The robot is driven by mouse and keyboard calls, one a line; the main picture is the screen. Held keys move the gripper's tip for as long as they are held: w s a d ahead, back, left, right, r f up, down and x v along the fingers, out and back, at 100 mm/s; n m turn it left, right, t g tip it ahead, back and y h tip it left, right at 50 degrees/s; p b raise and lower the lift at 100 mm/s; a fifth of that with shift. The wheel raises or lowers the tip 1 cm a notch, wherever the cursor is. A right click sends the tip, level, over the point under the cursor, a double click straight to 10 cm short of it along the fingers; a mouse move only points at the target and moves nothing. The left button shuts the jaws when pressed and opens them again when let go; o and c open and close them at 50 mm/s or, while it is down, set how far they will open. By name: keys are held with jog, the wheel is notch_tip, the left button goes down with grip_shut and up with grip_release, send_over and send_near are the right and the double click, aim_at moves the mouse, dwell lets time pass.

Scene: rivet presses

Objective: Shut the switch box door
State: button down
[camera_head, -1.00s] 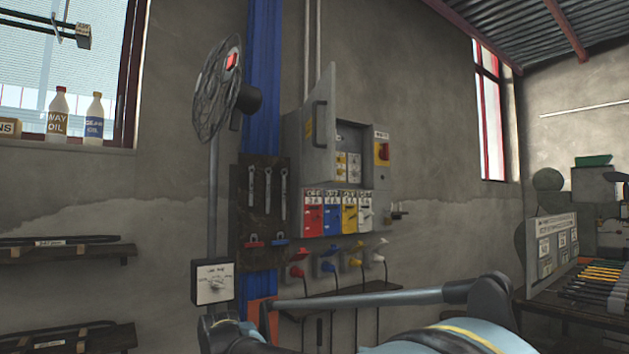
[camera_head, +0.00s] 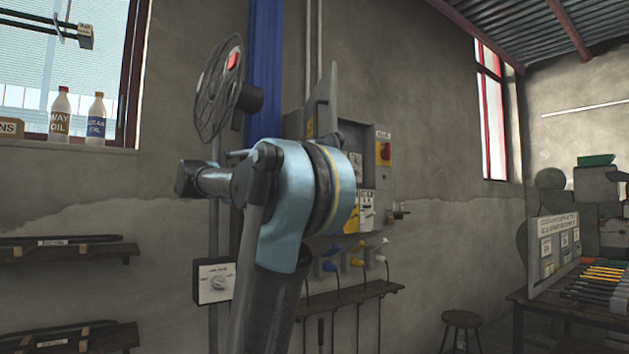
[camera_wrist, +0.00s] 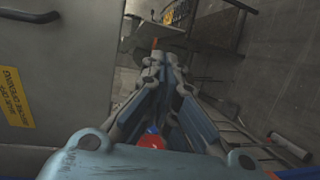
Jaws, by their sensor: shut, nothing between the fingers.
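The grey switch box (camera_head: 379,165) hangs on the wall, partly covered by my arm in the head view. Its door (camera_head: 325,97) stands open, swung out on the left side of the box; only its upper part shows there. In the wrist view the door (camera_wrist: 75,70) is a large grey panel at left, with a dark handle and a yellow label. My gripper (camera_wrist: 162,62) is shut and empty, just right of this panel. I cannot tell whether they touch. In the head view my gripper is hidden behind my arm.
A wall fan (camera_head: 218,92) stands left of the box. Coloured plugs (camera_head: 357,256) and a narrow shelf (camera_head: 350,297) are below it. A stool (camera_head: 461,322) and a bench with tools (camera_head: 590,285) stand at right. Bare wall lies right of the box.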

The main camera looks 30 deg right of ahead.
notch_tip(320, 180, up, 6)
jog(key=w+m+g+h, duration=0.1)
jog(key=w+h, duration=0.1)
jog(key=s+x, duration=0.1)
jog(key=x, duration=1.2)
jog(key=shift+d+r, duration=0.1)
jog(key=shift+d, duration=0.05)
